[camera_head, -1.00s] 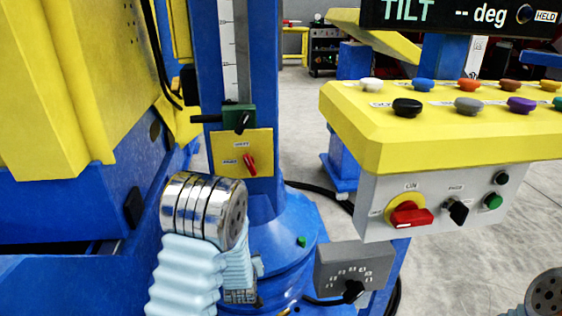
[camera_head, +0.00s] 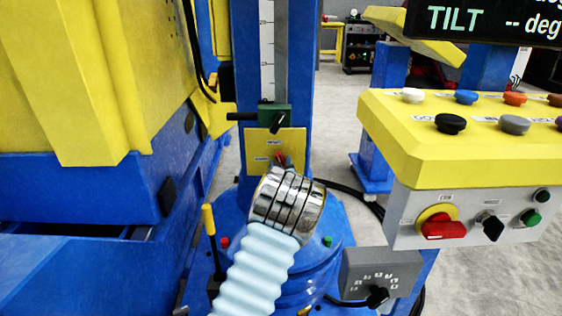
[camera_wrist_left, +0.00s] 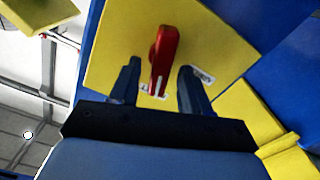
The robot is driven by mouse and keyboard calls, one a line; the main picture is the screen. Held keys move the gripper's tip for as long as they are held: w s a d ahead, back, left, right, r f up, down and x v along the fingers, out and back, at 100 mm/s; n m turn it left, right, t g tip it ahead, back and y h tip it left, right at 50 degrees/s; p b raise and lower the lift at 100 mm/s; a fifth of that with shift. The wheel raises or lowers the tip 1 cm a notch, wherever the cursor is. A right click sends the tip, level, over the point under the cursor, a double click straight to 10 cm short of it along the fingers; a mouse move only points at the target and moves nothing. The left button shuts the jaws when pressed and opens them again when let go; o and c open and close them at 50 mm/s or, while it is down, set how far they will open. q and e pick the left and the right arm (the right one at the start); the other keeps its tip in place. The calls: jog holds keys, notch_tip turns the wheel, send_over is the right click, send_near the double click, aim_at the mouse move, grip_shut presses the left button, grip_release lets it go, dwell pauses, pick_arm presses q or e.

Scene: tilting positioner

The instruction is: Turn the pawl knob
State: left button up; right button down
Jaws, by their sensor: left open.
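The pawl knob is a small red knob (camera_head: 281,159) on a yellow plate (camera_head: 294,139) on the blue column. In the head view, my left wrist covers the plate's lower part and hides the gripper's fingers. In the left wrist view, the red knob (camera_wrist_left: 161,58) stands upright on the yellow plate (camera_wrist_left: 112,45). My left gripper (camera_wrist_left: 159,68) is open, with one dark finger on each side of the knob. Gaps show between the knob and both fingers. How deep the knob sits between them I cannot tell. My right gripper is out of view.
A green block (camera_head: 262,116) with a dark handle sits above the plate. A yellow-handled lever (camera_head: 209,222) stands left of my left arm. A grey dial box (camera_head: 375,272) is low at the right. A yellow button console (camera_head: 430,150) stands right of the column.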

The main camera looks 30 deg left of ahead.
pick_arm(q)
jog(key=shift+x, duration=0.85)
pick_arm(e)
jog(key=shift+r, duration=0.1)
